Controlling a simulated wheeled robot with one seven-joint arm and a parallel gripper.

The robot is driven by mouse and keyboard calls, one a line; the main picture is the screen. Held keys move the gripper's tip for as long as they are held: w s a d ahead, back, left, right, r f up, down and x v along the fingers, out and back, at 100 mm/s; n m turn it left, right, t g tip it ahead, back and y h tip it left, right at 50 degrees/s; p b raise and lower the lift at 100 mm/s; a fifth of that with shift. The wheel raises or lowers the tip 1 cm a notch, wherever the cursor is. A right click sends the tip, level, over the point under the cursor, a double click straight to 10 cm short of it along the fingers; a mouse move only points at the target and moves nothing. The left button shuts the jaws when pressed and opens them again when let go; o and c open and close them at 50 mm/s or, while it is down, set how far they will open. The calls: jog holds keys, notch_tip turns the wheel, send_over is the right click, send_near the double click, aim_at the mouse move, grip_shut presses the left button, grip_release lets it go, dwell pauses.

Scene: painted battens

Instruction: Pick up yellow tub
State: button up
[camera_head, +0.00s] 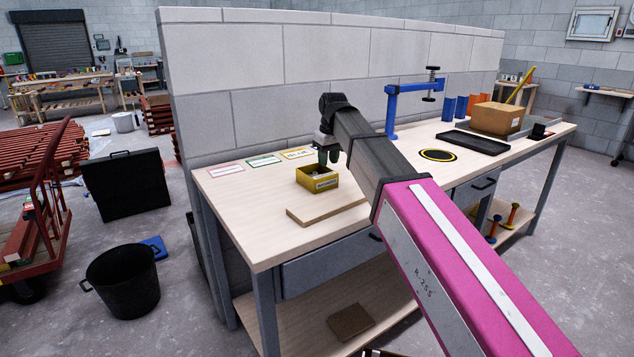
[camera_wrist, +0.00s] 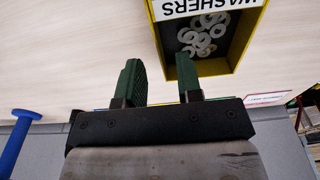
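The yellow tub (camera_head: 304,179) stands on the workbench near its left end, labelled on its front wall. In the wrist view the tub (camera_wrist: 252,42) is at the upper right; its label reads WASHERS, upside down, and pale washers (camera_wrist: 203,35) lie inside. My gripper (camera_head: 328,156) points down just above the tub. In the wrist view my gripper (camera_wrist: 160,82) is open with dark green fingers apart and nothing held. One finger overlaps the tub's opening and the other is left of its side wall. Finger height relative to the rim is unclear.
A flat wooden board (camera_head: 310,214) lies in front of the tub. Coloured label cards (camera_head: 263,161) lie behind it by the block wall. A blue clamp stand (camera_head: 391,108), a black tray (camera_head: 474,142) and a cardboard box (camera_head: 496,119) are farther right. Bare benchtop lies left of the tub.

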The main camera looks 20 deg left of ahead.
aim_at(328, 168)
notch_tip(328, 168, down, 4)
jog(key=shift+r, duration=0.2)
grip_shut()
jog(key=shift+r, duration=0.2)
